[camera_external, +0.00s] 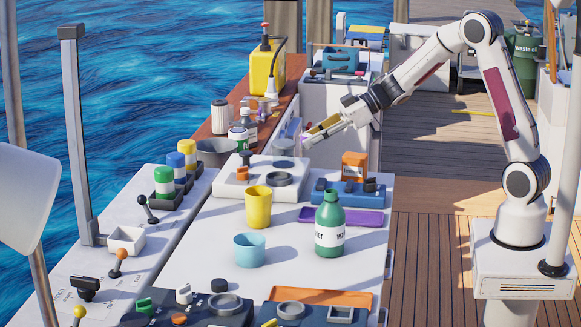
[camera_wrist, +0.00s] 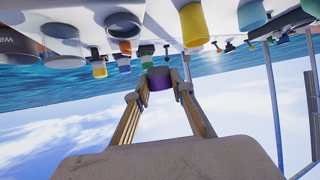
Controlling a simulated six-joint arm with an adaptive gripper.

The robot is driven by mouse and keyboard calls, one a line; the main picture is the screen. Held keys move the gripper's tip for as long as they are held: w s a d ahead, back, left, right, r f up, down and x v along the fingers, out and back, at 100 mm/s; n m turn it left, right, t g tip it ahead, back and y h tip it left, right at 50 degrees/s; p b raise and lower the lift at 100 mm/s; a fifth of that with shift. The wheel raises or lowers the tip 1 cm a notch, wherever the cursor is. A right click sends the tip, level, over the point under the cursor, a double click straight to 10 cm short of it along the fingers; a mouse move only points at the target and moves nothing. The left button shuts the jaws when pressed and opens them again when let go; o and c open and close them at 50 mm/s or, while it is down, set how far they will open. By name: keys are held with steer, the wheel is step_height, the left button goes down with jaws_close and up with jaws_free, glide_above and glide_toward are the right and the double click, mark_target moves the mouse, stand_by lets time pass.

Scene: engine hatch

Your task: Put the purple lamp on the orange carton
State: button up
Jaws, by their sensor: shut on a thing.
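My gripper (camera_external: 306,138) reaches left over the back of the white hatch table, with its fingers pointing left and slightly down. It is shut on the purple lamp (camera_wrist: 161,84), which sits between the fingertips in the wrist view. In the external view only a small bit of the lamp shows at the fingertips. The lamp is apart from the carton.
A green bottle (camera_external: 330,224), a yellow cup (camera_external: 258,207) and a light blue cup (camera_external: 249,249) stand in front. A purple tray (camera_external: 356,217) lies before the carton. A white fixture (camera_external: 262,180) and a grey bowl (camera_external: 216,152) are below and left of my gripper.

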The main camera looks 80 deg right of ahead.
steer(key=s+d+r+m+h, duration=0.25)
steer(key=s+d, duration=0.25)
steer(key=d, duration=0.4)
steer(key=m+h, duration=0.3)
glide_above(360, 156)
steer(key=shift+d+f+t, duration=0.1)
steer(key=shift+t, duration=0.2)
steer(key=shift+f, duration=0.15)
steer(key=shift+f, duration=3)
steer(key=shift+f, duration=1.85)
steer(key=shift+f, duration=0.2)
